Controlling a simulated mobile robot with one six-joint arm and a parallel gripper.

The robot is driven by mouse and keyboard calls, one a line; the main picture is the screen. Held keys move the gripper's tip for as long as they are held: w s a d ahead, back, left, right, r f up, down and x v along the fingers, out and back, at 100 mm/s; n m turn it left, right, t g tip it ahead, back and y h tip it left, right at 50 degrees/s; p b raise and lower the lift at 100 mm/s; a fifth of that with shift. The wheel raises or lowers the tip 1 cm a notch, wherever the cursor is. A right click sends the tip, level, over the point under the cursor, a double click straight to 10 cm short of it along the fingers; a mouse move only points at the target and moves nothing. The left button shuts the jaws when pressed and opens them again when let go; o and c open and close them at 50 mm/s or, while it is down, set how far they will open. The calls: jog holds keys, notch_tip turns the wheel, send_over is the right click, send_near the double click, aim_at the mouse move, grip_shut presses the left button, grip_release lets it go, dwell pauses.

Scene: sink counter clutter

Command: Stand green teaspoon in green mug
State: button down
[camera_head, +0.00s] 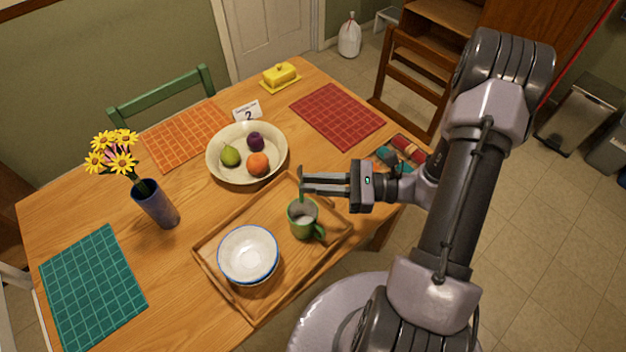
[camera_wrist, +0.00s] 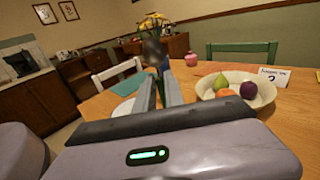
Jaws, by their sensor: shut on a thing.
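The green mug (camera_head: 305,228) stands upright on the wooden tray, its handle toward the lower right. My gripper (camera_head: 303,182) reaches in from the right, with its fingertips above the mug's far rim. It is shut on the green teaspoon (camera_head: 302,196), held roughly upright over the mug opening. Whether the spoon's lower end touches the mug inside cannot be told. In the wrist view the two fingers (camera_wrist: 160,92) close together, and a dark rounded spoon end (camera_wrist: 153,50) shows beyond them. The mug is not visible in the wrist view.
The wooden tray (camera_head: 211,258) also holds stacked white bowls (camera_head: 248,254) left of the mug. A fruit bowl (camera_head: 220,172) stands behind the tray, and a blue vase (camera_head: 156,205) with yellow flowers stands left. Red-and-teal items (camera_head: 407,150) lie near the table's right edge.

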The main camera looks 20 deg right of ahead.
notch_tip(320, 180, down, 10)
jog(key=b, duration=0.7)
jog(key=shift+f, duration=0.15)
jog(key=c, duration=1.3)
grip_release()
jog(key=shift+c, duration=0.2)
jog(key=p+v, duration=0.4)
jog(key=v, duration=1.3)
jog(key=shift+s+d, duration=0.15)
